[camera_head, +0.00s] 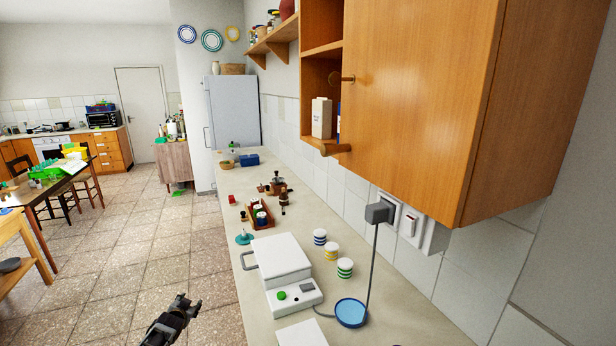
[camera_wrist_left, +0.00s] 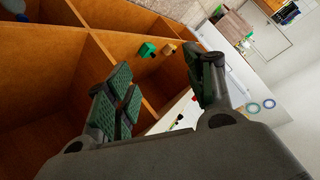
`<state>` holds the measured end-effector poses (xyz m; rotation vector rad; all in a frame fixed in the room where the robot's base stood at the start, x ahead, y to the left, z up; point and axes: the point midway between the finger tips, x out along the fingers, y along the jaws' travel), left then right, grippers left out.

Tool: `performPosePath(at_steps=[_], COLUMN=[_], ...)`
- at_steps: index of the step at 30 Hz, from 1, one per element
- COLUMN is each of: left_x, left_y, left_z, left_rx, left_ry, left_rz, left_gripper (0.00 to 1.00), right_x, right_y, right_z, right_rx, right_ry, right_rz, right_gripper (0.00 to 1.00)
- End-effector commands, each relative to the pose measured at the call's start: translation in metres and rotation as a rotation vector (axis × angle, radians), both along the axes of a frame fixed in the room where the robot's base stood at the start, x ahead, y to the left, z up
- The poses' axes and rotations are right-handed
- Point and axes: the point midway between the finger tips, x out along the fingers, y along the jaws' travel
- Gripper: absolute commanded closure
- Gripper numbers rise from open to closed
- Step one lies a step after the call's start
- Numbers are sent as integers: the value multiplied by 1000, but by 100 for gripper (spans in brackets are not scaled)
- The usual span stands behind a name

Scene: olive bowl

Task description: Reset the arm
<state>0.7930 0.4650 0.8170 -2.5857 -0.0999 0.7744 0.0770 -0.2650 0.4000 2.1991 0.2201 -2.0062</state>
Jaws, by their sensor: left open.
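My left gripper (camera_head: 190,304) hangs in the air beside the counter's left edge, low in the head view, with its arm coming in from the bottom. In the left wrist view the gripper (camera_wrist_left: 163,85) has its two fingers spread, with dark green pads and nothing between them. It is apart from everything on the counter in the head view. My right gripper is in neither view.
The counter (camera_head: 342,232) holds a white appliance (camera_head: 281,259), striped jars (camera_head: 345,268) and a blue dish (camera_head: 351,313). A wooden wall cabinet (camera_head: 420,90) overhangs its right side. Tiled floor (camera_head: 165,260) lies open to the left. Wooden compartments (camera_wrist_left: 60,60) fill the wrist view's left.

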Motion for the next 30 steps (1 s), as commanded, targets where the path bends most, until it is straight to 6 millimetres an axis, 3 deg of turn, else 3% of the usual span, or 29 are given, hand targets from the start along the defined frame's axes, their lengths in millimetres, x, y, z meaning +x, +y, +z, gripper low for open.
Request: performPosePath(at_steps=[3, 15, 23, 30], left_x=[-31, -148, -238, -327], left_y=[-13, -56, -88, -121], left_z=[-48, -185, -259, -315], left_rx=[-27, -98, -142, -184], left_ry=[63, 258, 382, 492], left_rz=[4, 15, 21, 25], left_gripper=[46, 46, 46, 46], right_x=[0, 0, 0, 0], right_y=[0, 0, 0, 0], right_z=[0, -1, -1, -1], right_rx=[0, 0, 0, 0], right_ry=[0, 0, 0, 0], right_rz=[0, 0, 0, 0], right_gripper=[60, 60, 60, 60])
